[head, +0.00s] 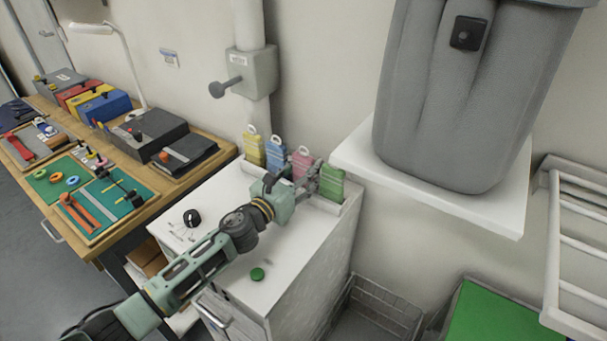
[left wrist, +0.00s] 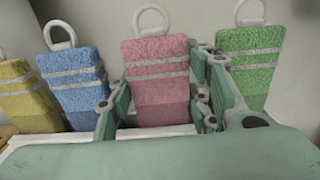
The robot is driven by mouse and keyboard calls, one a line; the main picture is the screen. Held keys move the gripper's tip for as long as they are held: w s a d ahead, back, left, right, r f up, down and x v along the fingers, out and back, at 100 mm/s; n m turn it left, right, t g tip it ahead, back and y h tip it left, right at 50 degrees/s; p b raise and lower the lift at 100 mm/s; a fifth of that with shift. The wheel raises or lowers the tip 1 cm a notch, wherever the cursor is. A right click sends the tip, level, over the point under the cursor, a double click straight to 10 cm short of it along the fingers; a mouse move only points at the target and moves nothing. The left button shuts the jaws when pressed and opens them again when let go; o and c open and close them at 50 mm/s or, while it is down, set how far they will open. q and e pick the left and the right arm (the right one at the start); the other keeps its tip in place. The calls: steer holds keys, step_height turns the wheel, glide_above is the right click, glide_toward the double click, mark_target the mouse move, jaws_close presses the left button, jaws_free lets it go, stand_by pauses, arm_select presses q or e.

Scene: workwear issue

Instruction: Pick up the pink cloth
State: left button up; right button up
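The pink cloth (head: 301,162) stands in a row of cloths at the back of a white cabinet top, with a white loop on top. In the left wrist view the pink cloth (left wrist: 158,85) has two pale bands and stands between the fingers of my left gripper (left wrist: 158,112). The fingers are apart, one on each side of it, with a gap visible at the left; whether the right finger touches it I cannot tell. In the head view my left gripper (head: 300,183) is in front of the row and partly hides the cloth. My right gripper does not show.
A blue cloth (left wrist: 75,85) and a yellow cloth (left wrist: 28,97) stand left of the pink one, a green cloth (left wrist: 248,62) close to its right. The white cabinet top (head: 230,235) carries a black knob (head: 191,217) and a green button (head: 257,274). A grey bin (head: 455,90) stands on a shelf at right.

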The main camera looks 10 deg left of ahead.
arm_select(q)
steer(key=c, duration=0.3)
steer(key=shift+c, duration=0.5)
